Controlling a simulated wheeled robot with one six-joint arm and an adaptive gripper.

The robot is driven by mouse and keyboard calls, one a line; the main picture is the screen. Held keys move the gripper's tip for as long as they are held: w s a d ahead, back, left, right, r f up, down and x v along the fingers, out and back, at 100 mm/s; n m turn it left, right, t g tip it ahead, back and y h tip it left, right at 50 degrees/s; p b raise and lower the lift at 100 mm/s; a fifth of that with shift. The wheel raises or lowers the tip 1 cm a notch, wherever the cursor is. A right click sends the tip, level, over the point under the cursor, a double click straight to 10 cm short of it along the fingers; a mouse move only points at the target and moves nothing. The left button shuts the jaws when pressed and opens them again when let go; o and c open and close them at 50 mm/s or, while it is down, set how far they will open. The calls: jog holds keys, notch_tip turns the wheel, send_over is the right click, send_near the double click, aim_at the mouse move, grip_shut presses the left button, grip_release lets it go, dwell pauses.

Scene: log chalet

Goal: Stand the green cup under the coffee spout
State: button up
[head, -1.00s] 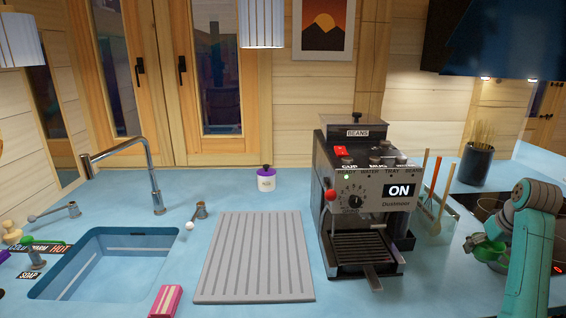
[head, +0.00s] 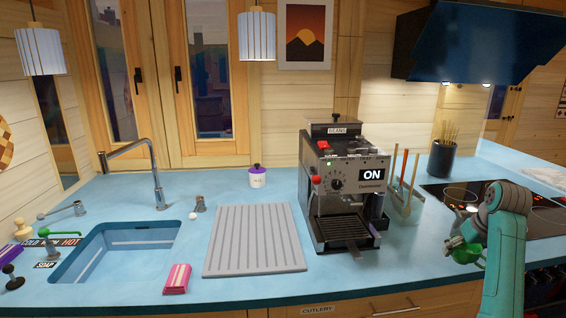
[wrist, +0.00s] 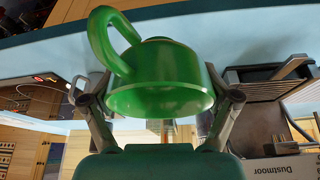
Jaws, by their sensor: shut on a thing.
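The green cup (wrist: 160,78) is between the two fingers of my gripper (wrist: 160,105) in the wrist view, with its handle at the upper left. My gripper is shut on the cup. In the head view the cup (head: 466,246) is held at the right, in front of the hob and right of the coffee machine, partly hidden by my arm. The coffee machine (head: 338,172) stands on the counter with an "ON" display. Its drip tray (head: 345,228) is bare. The spout is hard to make out. The machine also shows upside down in the wrist view (wrist: 262,125).
A utensil holder (head: 405,204) stands just right of the machine. A grey ribbed mat (head: 254,240) lies left of it, then the sink (head: 115,250) and a pink sponge (head: 176,279). The black hob (head: 460,192) is at the right. Counter in front of the machine is clear.

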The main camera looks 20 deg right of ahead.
jog(key=a+f+n, duration=0.1)
jog(key=a+f, duration=1.2)
jog(key=a, duration=0.3)
jog(key=s+a+f+n+y, duration=0.1)
jog(key=a+f, duration=1.2)
jog(key=a, duration=0.4)
jog(key=s+a+f+n, duration=0.1)
jog(key=a+f+n, duration=0.1)
jog(key=a+f, duration=1)
jog(key=a, duration=0.5)
jog(key=shift+s+a+f+y, duration=0.15)
jog(key=shift+s+f+y, duration=0.15)
jog(key=shift+f, duration=0.1)
